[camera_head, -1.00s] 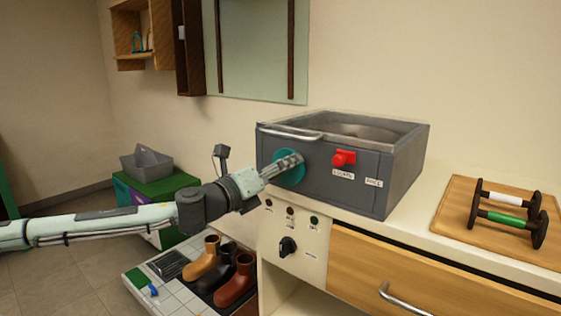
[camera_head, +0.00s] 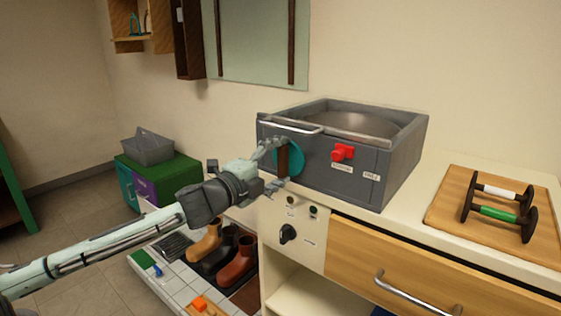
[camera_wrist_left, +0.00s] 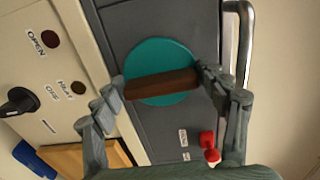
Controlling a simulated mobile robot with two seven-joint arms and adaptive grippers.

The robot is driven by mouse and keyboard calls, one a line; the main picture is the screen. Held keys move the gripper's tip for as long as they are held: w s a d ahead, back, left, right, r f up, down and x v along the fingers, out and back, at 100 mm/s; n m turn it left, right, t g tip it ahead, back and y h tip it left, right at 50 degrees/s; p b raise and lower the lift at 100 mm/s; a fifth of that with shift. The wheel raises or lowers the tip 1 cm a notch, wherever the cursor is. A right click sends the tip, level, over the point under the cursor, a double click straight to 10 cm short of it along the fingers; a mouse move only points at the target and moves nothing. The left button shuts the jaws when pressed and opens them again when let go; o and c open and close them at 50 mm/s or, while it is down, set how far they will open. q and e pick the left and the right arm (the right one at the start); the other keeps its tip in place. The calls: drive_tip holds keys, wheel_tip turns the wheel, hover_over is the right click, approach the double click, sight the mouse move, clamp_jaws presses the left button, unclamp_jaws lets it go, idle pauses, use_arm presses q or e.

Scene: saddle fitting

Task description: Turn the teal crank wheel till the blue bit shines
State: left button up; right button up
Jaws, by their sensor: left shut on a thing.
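The teal crank wheel (camera_head: 297,157) is a round disc on the front of a grey steel box (camera_head: 330,176). A brown bar handle (camera_head: 283,160) crosses it, standing nearly upright in the head view. My left gripper (camera_head: 272,167) is shut on this bar, one finger at its upper end and one at its lower end. In the left wrist view the fingers (camera_wrist_left: 162,84) meet the two ends of the brown bar, with the teal disc (camera_wrist_left: 165,55) behind it. I see no shining blue bit. My right gripper is not in view.
A red knob (camera_head: 343,152) sits right of the wheel, and a metal rail (camera_head: 292,128) runs above it. A panel with a black knob (camera_head: 288,233) and dark lamps is below. A board (camera_head: 450,215) with a white-and-green-handled rack lies on the right counter.

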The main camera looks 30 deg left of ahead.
use_arm(q)
drive_tip(key=shift+n, duration=1)
drive_tip(key=o, duration=1)
drive_tip(key=shift+o, duration=0.2)
drive_tip(key=shift+s, duration=0.1)
drive_tip(key=shift+s+f, duration=0.1)
drive_tip(key=shift+s, duration=0.2)
drive_tip(key=s, duration=1.1)
drive_tip(key=shift+a, duration=0.45)
